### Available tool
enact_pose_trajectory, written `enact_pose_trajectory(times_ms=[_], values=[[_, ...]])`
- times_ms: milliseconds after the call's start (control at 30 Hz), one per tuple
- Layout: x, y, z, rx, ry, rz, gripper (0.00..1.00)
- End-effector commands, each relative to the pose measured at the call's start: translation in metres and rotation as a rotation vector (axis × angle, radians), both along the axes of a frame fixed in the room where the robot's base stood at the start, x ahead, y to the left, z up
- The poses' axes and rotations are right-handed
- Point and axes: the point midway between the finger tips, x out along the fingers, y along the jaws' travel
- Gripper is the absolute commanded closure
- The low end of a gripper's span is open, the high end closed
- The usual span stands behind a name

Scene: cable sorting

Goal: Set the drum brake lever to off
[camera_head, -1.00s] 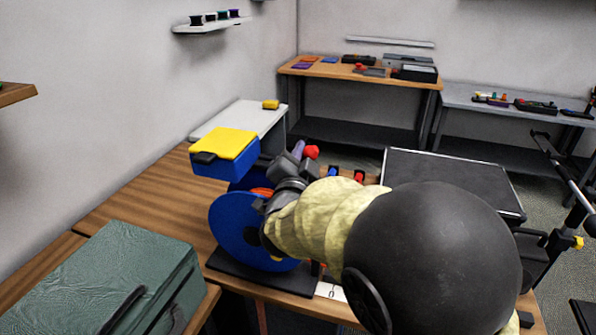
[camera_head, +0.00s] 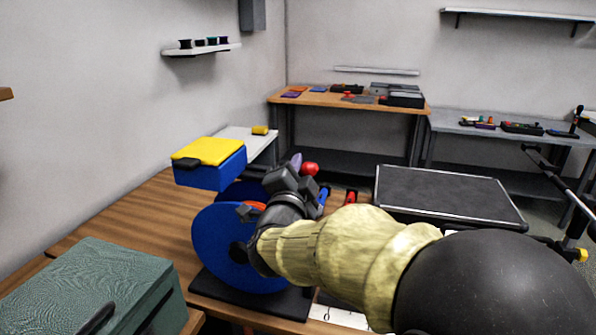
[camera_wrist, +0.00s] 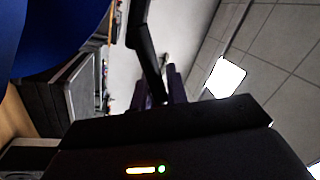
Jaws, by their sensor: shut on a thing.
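The blue cable drum (camera_head: 215,250) stands on a black base (camera_head: 255,297) on the wooden table in the head view. Its blue flange also fills the upper left of the wrist view (camera_wrist: 50,35). A red knob (camera_head: 311,168), which looks like the end of the brake lever, shows just right of my gripper (camera_head: 297,165). My gripper is at the drum's upper right, and its jaws are shut on the lever. In the wrist view a dark bar (camera_wrist: 146,45) runs down to my fingers (camera_wrist: 168,85). My wrist hides most of the lever and any off mark.
A blue box with a yellow lid (camera_head: 208,160) is behind the drum. A green case (camera_head: 95,285) lies at the front left. Red and blue parts (camera_head: 350,197) and a black-topped case (camera_head: 445,192) are to the right. Benches with tools line the far wall.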

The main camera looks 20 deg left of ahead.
Motion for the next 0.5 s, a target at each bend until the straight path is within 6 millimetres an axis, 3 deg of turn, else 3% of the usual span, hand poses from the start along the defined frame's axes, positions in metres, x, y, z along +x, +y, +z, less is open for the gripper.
enact_pose_trajectory(times_ms=[100, 133, 233, 500], values=[[0.0016, -0.0041, 0.0008, 0.002, -0.002, -0.01, 1.0], [0.0016, -0.0042, 0.0007, 0.002, -0.002, -0.01, 0.83], [0.0014, -0.0037, 0.0003, 0.001, -0.001, -0.01, 0.63], [0.0005, -0.0015, -0.0004, 0.0, 0.0, -0.004, 0.62]])
